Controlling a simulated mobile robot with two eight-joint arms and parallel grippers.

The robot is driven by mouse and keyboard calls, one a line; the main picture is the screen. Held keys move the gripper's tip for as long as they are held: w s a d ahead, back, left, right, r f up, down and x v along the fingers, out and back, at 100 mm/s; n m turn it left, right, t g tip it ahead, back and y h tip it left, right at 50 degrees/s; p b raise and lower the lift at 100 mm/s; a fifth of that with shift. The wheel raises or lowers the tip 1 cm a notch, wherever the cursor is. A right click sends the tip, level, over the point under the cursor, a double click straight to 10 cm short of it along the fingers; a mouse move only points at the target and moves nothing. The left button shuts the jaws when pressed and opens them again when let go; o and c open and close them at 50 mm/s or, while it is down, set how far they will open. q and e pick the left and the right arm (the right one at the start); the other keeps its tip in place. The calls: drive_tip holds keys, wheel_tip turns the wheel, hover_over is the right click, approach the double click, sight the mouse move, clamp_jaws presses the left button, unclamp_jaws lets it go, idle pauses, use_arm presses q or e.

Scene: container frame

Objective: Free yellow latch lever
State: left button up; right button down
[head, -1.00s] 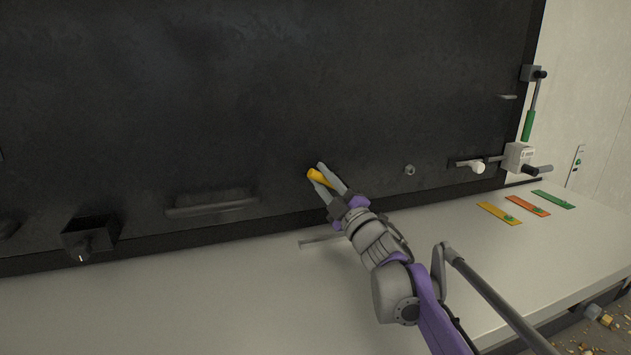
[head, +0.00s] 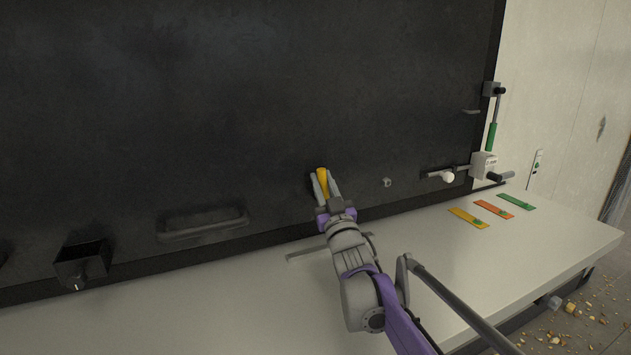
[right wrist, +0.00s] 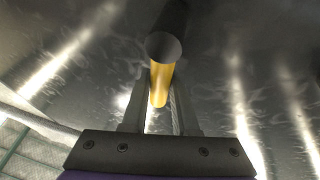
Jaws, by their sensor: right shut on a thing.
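The yellow latch lever (head: 322,182) stands in front of the lower part of the dark panel in the head view, now nearly upright. My right gripper (head: 324,190) is shut on it from below. How the lever joins the panel is hidden. My left gripper is not in view.
The dark panel (head: 200,100) has a recessed handle (head: 203,222) and a black box with a knob (head: 82,266). A green-handled lever (head: 492,135) and a white-knobbed bolt (head: 446,177) are at right. Yellow, orange and green plates (head: 516,201) lie on the pale ledge (head: 560,235).

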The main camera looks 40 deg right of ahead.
drive_tip(key=shift+d+r+m+g+h+p, duration=0.1)
drive_tip(key=shift+d+m+g+h+p, duration=0.3)
drive_tip(key=shift+m, duration=0.8)
drive_tip(key=c, duration=0.7)
unclamp_jaws()
drive_tip(key=shift+s, duration=0.1)
drive_tip(key=shift+b+v, duration=0.95)
drive_tip(key=shift+v, duration=4.45)
